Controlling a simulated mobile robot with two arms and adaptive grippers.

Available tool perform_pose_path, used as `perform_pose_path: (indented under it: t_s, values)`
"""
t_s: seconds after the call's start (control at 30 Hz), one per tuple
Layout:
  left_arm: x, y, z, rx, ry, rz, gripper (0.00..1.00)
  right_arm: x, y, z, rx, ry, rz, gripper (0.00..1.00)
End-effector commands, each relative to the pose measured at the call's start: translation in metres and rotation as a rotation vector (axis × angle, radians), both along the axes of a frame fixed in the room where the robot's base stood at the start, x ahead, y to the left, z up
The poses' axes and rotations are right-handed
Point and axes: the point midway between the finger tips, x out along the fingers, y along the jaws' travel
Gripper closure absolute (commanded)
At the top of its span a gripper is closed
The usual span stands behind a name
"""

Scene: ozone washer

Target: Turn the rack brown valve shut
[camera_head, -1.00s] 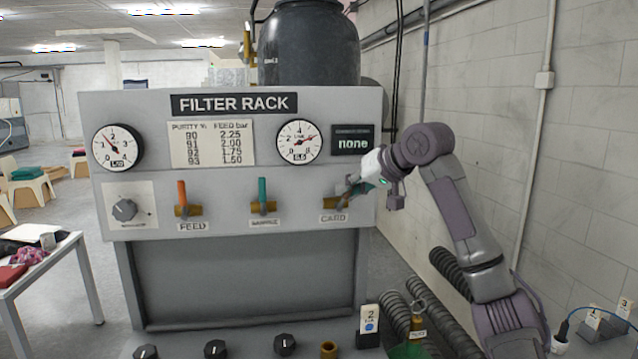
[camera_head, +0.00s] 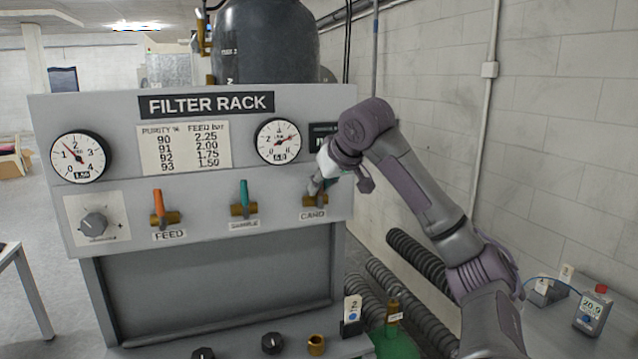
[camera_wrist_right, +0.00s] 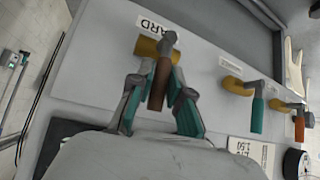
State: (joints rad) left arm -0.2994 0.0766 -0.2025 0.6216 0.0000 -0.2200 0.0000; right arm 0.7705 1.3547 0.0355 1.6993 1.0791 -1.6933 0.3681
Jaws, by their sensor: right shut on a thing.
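The rack brown valve has a brass body (camera_head: 315,201) above the CARD label on the filter rack's panel. Its brown handle (camera_wrist_right: 159,84) shows in the right wrist view, pointing about the same way as the teal and orange handles. My right gripper (camera_head: 319,183) is at this valve, and in the wrist view its teal-padded fingers (camera_wrist_right: 159,103) are shut on the handle, one on each side. In the head view the gripper hides most of the handle. My left gripper is out of view.
The teal valve (camera_head: 244,199) and the orange FEED valve (camera_head: 160,207) stand upright to the left. Two gauges (camera_head: 278,142) are above, and a grey knob (camera_head: 95,224) is at far left. Ribbed hoses (camera_head: 416,260) lie below right, near the block wall.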

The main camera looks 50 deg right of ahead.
Motion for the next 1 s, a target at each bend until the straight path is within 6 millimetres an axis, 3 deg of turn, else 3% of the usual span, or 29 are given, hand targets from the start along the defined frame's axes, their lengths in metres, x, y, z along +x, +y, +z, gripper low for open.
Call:
perform_pose_path:
  t_s: [0.3,0.33,0.47,0.8,1.0]
  values:
    - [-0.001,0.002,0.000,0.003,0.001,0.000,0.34,0.000,0.000,0.000,-0.004,0.000,0.001,1.00]
    - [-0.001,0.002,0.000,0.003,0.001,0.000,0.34,0.000,0.000,0.000,-0.004,0.000,0.001,0.79]
    - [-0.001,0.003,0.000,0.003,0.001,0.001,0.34,0.000,0.000,0.000,-0.003,0.000,0.000,0.57]
    - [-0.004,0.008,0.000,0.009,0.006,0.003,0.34,-0.001,0.000,0.002,-0.002,0.000,-0.001,0.56]
    - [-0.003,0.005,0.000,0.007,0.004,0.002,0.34,-0.017,0.007,0.020,-0.005,-0.004,-0.001,0.56]
